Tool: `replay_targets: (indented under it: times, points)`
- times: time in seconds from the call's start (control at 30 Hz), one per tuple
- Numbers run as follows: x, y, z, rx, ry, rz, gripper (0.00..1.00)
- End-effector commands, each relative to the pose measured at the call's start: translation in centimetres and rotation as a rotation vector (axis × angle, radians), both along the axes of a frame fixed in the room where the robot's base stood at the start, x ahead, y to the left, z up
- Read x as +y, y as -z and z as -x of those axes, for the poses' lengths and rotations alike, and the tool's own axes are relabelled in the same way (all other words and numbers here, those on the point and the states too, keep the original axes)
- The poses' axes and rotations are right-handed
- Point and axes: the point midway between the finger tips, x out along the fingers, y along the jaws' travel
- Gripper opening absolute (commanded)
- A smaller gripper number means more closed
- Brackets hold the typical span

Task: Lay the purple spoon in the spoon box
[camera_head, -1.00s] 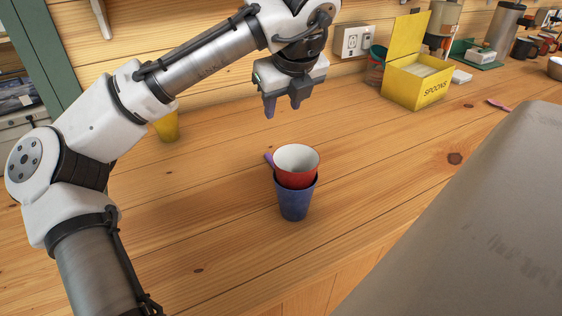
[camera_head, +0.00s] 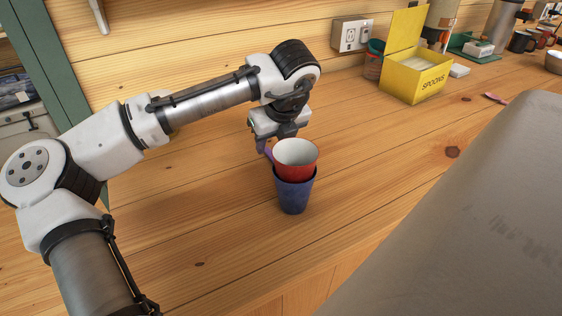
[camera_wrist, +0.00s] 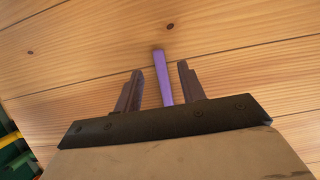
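The purple spoon (camera_wrist: 163,84) shows in the wrist view as a narrow purple strip over the wooden counter, its lower part hidden by my gripper. My gripper (camera_wrist: 160,67) is open, with one finger on each side of the strip and gaps visible. In the head view, my gripper (camera_head: 275,145) is low, just behind a red cup, which hides part of it. A small purple piece (camera_head: 269,155) shows at that cup's left edge. The yellow spoon box (camera_head: 412,84), marked SPOONS, stands open at the back right, its lid raised.
The red cup (camera_head: 300,162) sits in a blue cup (camera_head: 294,196) right in front of my gripper. A pinkish utensil (camera_head: 496,98) lies at the right. A wall socket (camera_head: 350,36) is behind. The counter between cups and box is clear.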

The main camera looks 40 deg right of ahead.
Motion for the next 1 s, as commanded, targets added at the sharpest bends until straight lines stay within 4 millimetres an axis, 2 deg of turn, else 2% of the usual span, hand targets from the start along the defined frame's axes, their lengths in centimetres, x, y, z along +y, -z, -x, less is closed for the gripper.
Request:
replay_targets:
  times: [0.1,0.2,0.77,1.0]
  points:
    - [-0.1,1.4,-0.6,-0.001,-0.001,-0.002,0.4]
    - [-0.2,2.0,-0.8,-0.001,0.0,0.0,0.4]
    - [-0.2,2.2,-0.8,0.001,0.0,0.001,0.4]
    - [-0.2,2.2,-0.8,-0.001,0.0,0.0,0.09]
